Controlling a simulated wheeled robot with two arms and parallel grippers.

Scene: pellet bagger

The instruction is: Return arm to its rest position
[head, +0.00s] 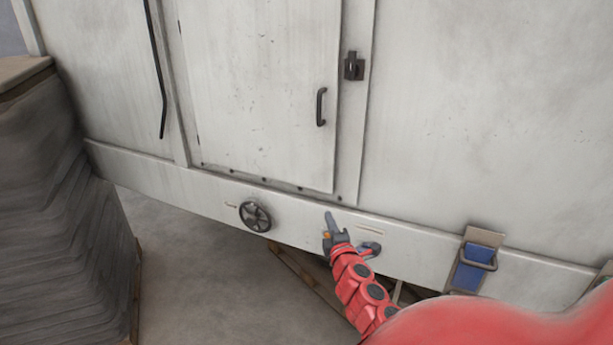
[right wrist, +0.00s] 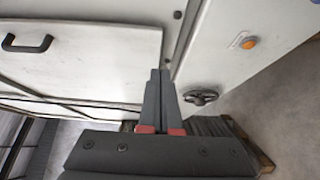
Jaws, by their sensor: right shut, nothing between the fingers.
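My right gripper (head: 329,222) is in front of the lower panel of the white machine (head: 480,120), at the end of my red arm. It is shut and empty. In the right wrist view the right gripper (right wrist: 160,75) shows its two dark fingers together, with red patches near their base. A black handwheel (head: 255,216) is on the lower panel, left of the gripper in the head view and apart from it; it also shows in the right wrist view (right wrist: 201,97). My left gripper is not in view.
A closed door with a black handle (head: 321,107) and a latch (head: 354,66) is above the gripper. A blue part in a metal bracket (head: 475,262) is at the right. Floor (head: 185,265) between is clear.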

